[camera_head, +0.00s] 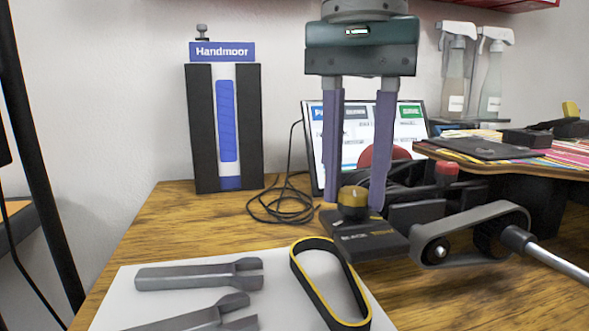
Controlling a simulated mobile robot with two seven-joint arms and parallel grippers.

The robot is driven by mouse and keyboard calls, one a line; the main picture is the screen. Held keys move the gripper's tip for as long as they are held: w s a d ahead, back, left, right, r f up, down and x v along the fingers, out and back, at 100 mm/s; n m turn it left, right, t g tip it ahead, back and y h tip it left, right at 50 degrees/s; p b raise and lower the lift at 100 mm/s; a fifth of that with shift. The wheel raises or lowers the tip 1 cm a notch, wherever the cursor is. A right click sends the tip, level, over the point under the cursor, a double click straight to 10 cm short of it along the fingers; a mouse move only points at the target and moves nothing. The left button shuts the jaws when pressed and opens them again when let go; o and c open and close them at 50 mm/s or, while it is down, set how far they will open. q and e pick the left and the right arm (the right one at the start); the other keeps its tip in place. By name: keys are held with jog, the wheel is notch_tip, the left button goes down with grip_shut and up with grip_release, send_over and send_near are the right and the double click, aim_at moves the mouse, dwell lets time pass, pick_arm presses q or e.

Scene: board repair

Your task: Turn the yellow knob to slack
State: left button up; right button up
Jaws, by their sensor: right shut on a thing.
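The knob's turn position cannot be read. A grey belt (475,213) runs around the machine's arm at right. My left gripper is not in view.
A screen stands behind the machine. A red knob (446,171) and a colourful board (545,163) are at right. A dark cable lies at the back.

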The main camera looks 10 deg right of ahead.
grip_shut()
jog(key=shift+m, duration=0.3)
jog(key=shift+r+m+p, duration=0.1)
jog(key=shift+m+p, duration=0.55)
jog(key=shift+m, duration=0.25)
jog(key=shift+m+p, duration=0.8)
jog(key=shift+m, duration=1.7)
jog(key=o, duration=0.9)
grip_release()
